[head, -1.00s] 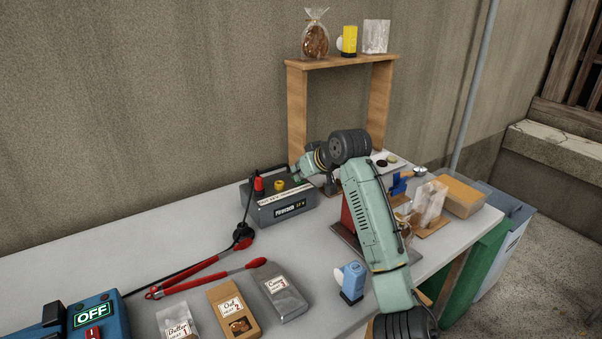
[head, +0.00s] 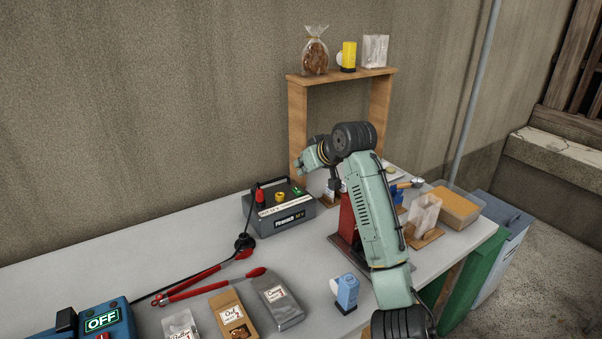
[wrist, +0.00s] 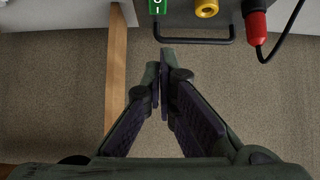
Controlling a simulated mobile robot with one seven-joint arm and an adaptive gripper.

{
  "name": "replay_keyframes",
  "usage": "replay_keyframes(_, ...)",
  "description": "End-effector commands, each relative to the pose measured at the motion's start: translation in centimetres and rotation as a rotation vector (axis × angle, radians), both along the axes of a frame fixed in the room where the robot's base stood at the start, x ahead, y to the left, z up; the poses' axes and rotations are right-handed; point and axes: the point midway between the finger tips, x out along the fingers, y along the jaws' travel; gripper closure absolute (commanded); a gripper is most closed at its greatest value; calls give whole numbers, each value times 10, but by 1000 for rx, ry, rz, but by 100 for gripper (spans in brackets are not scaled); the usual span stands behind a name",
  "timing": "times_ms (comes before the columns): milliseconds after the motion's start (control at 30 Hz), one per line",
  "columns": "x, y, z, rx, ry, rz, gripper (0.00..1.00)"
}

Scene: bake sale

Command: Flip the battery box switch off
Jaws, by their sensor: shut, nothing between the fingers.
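The grey battery box (head: 280,214) stands on the table against the wall, with a red plug (head: 260,194) and a yellow terminal (head: 280,197) on top. Its green rocker switch (head: 298,190) is at the right end of the top. In the wrist view the switch (wrist: 157,6) is cut by the upper edge, with O and I marks; I cannot tell which side is pressed. My gripper (wrist: 160,72) is shut and empty, apart from the box and its black handle (wrist: 196,41).
A wooden shelf (head: 298,120) stands right of the box; its post (wrist: 117,75) is left of my fingers in the wrist view. A black cable hangs from the red plug.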

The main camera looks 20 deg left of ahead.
Motion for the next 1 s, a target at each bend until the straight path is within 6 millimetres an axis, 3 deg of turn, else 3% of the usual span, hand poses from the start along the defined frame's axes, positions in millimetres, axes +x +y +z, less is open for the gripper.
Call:
replay_keyframes(200, -24, -32, 19, 0, -1, -1, 100)
replay_keyframes(400, -36, -47, 34, -1, 3, -1, 100)
replay_keyframes(1000, -39, -51, 38, -2, 4, -2, 100)
